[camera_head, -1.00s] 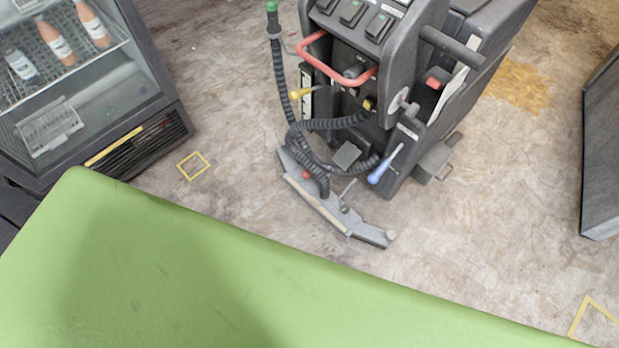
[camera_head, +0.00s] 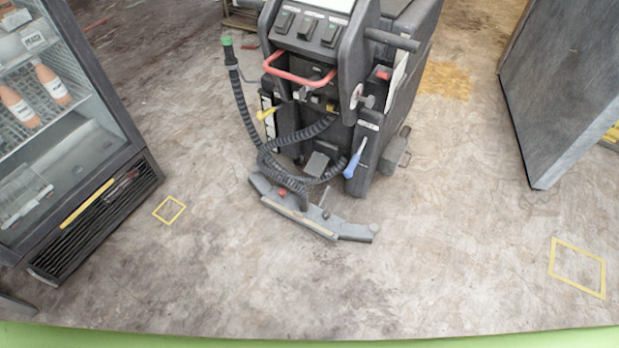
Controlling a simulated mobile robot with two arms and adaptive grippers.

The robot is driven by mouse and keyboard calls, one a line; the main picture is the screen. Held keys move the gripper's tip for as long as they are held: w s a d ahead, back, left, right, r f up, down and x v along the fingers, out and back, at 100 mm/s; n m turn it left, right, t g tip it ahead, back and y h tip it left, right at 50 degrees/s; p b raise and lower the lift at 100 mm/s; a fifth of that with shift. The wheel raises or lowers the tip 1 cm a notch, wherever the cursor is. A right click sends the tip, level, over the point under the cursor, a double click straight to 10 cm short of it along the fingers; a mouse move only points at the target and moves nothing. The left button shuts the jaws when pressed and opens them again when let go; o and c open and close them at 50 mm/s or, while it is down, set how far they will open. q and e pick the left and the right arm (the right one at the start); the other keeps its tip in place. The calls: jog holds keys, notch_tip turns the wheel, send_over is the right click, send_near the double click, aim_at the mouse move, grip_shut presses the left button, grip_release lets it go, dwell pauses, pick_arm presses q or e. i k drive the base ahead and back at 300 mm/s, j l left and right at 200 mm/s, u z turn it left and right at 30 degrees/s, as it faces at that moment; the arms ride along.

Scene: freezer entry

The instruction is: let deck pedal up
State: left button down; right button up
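A dark grey floor-cleaning machine (camera_head: 338,125) stands upright on the concrete floor, its control panel and red handle bar (camera_head: 298,70) facing me. A grey pedal (camera_head: 316,164) sits low at its rear, inside the loops of a black ribbed hose (camera_head: 250,125). A second grey pedal-like part (camera_head: 396,152) sticks out low on its right side. A blue-handled lever (camera_head: 355,158) and a yellow lever (camera_head: 266,113) are on the rear. I cannot tell which part is the deck pedal, or its exact position. Neither of my grippers is in view.
A squeegee bar (camera_head: 312,215) lies across the floor behind the machine. A glass-front cooler with bottles (camera_head: 75,150) stands at left. A grey panel (camera_head: 560,95) stands at right. Floor between is clear, with yellow marked squares (camera_head: 169,210) (camera_head: 577,267). A green surface (camera_head: 300,340) edges the bottom.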

aim_at(317, 164)
jog(key=i+j, duration=0.15)
jog(key=j, duration=0.2)
jog(key=i+j, duration=0.1)
jog(key=j, duration=0.25)
jog(key=i+j, duration=0.15)
jog(key=j, duration=0.2)
jog(key=i+j, duration=0.15)
jog(key=j, duration=0.2)
jog(key=i+j, duration=0.1)
jog(key=j, duration=0.25)
jog(key=i+j, duration=0.15)
jog(key=j, duration=0.2)
jog(key=u, duration=0.05)
